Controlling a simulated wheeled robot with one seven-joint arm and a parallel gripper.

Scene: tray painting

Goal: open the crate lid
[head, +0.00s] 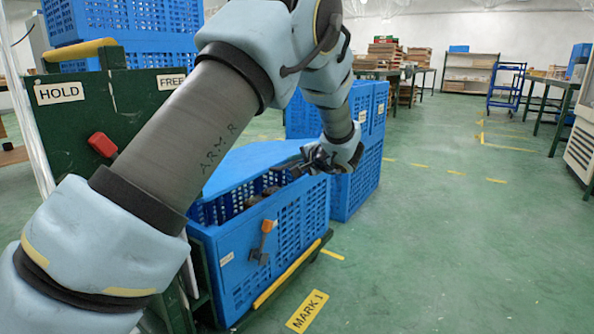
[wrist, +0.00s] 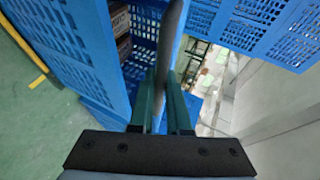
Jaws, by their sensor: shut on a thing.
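The blue crate (head: 292,222) sits on a low green carrier in the head view, with an orange-handled latch (head: 266,230) on its front. Its blue lid (head: 245,165) is raised and tilted, leaving a gap above the rim where dark contents show. My gripper (head: 314,166) is at the right end of the lid, partly hidden by its own wrist. In the wrist view my gripper (wrist: 168,85) has its green fingers closed around a dark grey bar (wrist: 174,40) at the lid. The crate's inside, with brown boxes (wrist: 122,30), shows left of the bar.
Another blue crate stack (head: 362,150) stands just behind the crate. A green panel marked HOLD and FREE (head: 65,125) stands at left, with more blue crates behind it. The green floor (head: 450,250) to the right is clear, with a MARK 1 label (head: 307,311).

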